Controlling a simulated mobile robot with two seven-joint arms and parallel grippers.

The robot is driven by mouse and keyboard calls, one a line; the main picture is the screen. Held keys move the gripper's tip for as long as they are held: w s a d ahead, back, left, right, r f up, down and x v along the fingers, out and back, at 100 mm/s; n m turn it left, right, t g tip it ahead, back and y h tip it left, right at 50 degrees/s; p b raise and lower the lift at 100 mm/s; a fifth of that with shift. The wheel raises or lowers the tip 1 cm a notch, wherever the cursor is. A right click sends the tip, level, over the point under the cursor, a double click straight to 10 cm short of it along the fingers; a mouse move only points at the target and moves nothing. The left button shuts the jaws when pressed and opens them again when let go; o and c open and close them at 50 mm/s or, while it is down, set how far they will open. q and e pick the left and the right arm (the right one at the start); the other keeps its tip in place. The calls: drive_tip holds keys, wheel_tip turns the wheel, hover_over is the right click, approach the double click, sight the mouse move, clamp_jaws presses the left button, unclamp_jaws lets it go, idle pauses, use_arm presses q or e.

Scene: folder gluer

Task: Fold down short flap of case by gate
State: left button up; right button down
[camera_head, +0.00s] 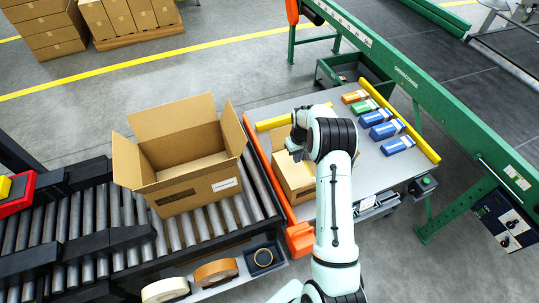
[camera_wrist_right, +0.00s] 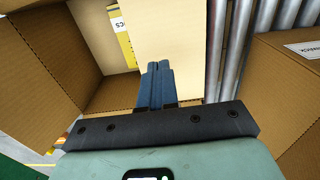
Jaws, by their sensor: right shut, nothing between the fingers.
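A brown cardboard case (camera_head: 290,182) stands on the grey table just right of the orange gate (camera_head: 265,165). My right arm hides much of it. My right gripper (camera_head: 297,150) is over this case, shut and empty. In the right wrist view, the shut blue fingers (camera_wrist_right: 156,82) are in front of a pale cardboard panel (camera_wrist_right: 165,35), with brown case walls (camera_wrist_right: 38,60) to the left. I cannot tell whether the fingertips touch the panel. A second case (camera_head: 195,185) stands on the rollers left of the gate, its flaps up and its inside open. My left gripper is not in view.
Yellow rails (camera_head: 400,120) edge the table (camera_head: 365,165). Several small coloured boxes (camera_head: 382,130) lie right of my arm. Tape rolls (camera_head: 216,272) sit on a shelf below the rollers (camera_head: 215,222). A green-framed conveyor (camera_head: 420,85) runs along the right.

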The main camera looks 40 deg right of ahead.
wheel_tip(320, 180, up, 6)
drive_tip(key=shift+p, duration=0.3)
drive_tip(key=shift+a, duration=0.1)
idle(0.5)
